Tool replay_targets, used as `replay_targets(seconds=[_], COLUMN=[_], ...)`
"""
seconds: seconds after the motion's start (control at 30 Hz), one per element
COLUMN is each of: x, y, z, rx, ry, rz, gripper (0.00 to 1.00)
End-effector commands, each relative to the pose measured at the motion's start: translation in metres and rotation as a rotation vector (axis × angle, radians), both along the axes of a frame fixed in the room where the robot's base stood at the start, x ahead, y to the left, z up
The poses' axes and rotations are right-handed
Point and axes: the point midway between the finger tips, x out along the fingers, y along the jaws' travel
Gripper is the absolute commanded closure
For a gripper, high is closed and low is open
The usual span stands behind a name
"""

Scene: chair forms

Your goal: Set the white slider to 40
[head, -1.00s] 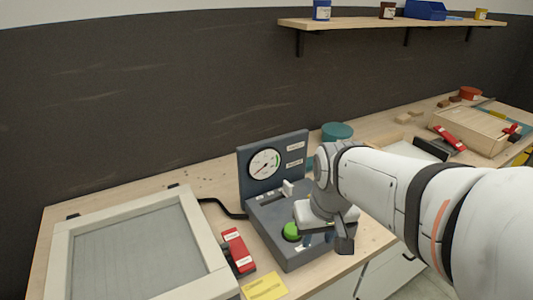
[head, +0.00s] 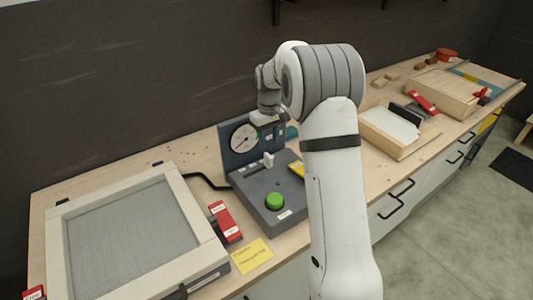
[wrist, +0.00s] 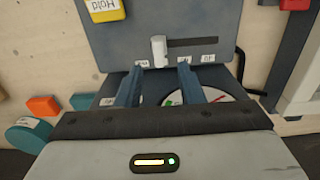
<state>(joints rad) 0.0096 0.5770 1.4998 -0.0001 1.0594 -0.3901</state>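The white slider (head: 268,160) stands on the sloping top of a dark grey control box (head: 252,186). In the wrist view the white slider (wrist: 158,50) sits at the left end of a dark slot (wrist: 195,42). Small labels run along the slot; I cannot read their numbers. My gripper (wrist: 161,66) is open and empty. Its two blue-grey fingers point towards the slider, which shows between and just beyond the tips, apart from them. In the head view my gripper (head: 268,122) hangs over the box near the gauge (head: 243,137); its fingers are hard to see.
The box also has a green button (head: 275,201) and a yellow part labelled Hold (wrist: 103,8). A framed screen (head: 125,235), a red clamp (head: 226,221) and a yellow note (head: 251,255) lie to the left and front. A black cable (head: 203,181) runs left from the box.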

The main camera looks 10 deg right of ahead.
Motion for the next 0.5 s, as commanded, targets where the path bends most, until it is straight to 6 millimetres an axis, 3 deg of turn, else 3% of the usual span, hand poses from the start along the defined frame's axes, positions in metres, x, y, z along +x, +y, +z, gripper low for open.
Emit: replay_targets(seconds=[0.17,0.5], x=[0.007,0.006], y=[0.0,0.001], z=[-0.012,-0.063], rx=[0.0,0.0], ry=[0.008,0.009], rz=[0.01,0.01], gripper=[0.65,0.65])
